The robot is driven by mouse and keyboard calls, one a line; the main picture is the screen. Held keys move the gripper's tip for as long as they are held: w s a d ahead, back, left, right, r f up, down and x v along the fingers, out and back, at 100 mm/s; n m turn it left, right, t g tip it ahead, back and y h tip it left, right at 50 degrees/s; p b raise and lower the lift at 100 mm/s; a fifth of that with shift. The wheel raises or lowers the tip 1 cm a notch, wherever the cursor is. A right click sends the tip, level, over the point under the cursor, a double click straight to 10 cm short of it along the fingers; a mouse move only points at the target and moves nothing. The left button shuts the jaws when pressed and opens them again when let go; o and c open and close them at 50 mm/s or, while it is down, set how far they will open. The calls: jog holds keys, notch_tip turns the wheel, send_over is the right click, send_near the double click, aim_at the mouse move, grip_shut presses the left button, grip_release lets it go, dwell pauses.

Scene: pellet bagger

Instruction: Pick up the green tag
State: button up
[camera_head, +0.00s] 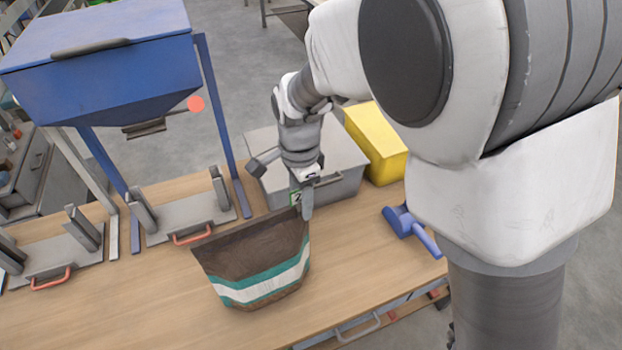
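A small green tag (296,198) with a dark mark like a "2" shows just above the top right edge of a brown bag (245,262). The bag has a teal and white band and stands on the wooden table (130,300). My gripper (304,206) reaches down right at the tag, with a grey finger along its right side. The other finger is not clearly seen, so I cannot tell whether the gripper is closed on the tag. Whether the tag touches the bag is also unclear.
A grey lidded box (340,190) and a yellow box (376,145) stand behind my gripper. A blue scoop (408,228) lies to the right. A blue hopper (105,65) and clamp plates with red handles (192,234) are at left. The front left table is clear.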

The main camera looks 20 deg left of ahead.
grip_shut()
